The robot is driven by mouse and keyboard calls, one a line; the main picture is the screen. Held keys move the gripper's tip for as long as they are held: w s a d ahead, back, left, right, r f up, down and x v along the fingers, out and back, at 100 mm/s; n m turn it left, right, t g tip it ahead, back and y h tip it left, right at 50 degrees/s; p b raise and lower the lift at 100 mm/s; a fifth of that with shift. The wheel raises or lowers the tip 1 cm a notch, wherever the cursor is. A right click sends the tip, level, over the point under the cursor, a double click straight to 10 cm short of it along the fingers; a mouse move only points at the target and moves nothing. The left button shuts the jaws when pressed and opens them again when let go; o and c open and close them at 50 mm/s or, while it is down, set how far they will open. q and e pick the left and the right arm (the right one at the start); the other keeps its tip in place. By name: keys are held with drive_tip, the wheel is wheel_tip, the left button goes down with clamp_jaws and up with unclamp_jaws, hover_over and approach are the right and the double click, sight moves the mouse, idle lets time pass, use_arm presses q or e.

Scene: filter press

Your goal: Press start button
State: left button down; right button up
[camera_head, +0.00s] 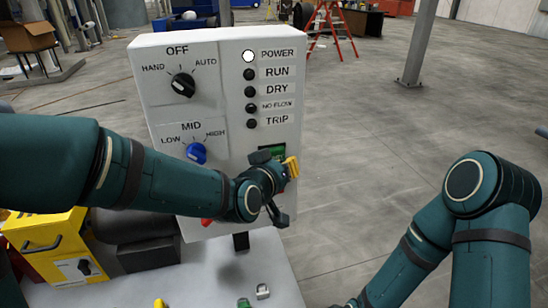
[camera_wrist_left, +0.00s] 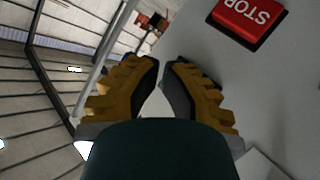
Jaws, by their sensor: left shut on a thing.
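The upright white control panel (camera_head: 215,105) stands in front of me. A green button (camera_head: 272,152) sits low on its right side, partly hidden by my left gripper; I cannot read its label. My left gripper (camera_head: 291,167) is at the panel's lower right, just below and beside the green button; contact cannot be told. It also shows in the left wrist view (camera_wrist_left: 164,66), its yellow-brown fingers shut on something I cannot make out. A red STOP button (camera_wrist_left: 250,18) is at the top right there. My right gripper is out of view; only the right arm shows.
The panel has a black OFF knob (camera_head: 183,85), a blue MID knob (camera_head: 196,153) and a lit white POWER lamp (camera_head: 249,56); the lamps below it are dark. Padlock-like items (camera_head: 262,291) lie on the pale surface below. A yellow box (camera_head: 55,240) stands at left.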

use_arm(q)
drive_tip(key=shift+w, duration=0.15)
idle(0.7)
drive_tip(key=shift+w+a+b, duration=0.1)
drive_tip(key=shift+w+b, duration=0.15)
drive_tip(key=shift+b, duration=0.1)
drive_tip(key=shift+w+a+b, duration=0.2)
drive_tip(key=shift+w+b, duration=0.15)
drive_tip(key=shift+w, duration=0.25)
idle(0.8)
drive_tip(key=shift+s, duration=0.15)
drive_tip(key=shift+s+d, duration=0.3)
drive_tip(key=shift+s, duration=0.55)
drive_tip(key=s, duration=0.1)
drive_tip(key=s+d, duration=0.1)
drive_tip(key=s, duration=0.1)
drive_tip(key=s+p, duration=0.1)
drive_tip(key=shift+s+d, duration=0.25)
drive_tip(key=shift+s, duration=0.15)
idle(0.5)
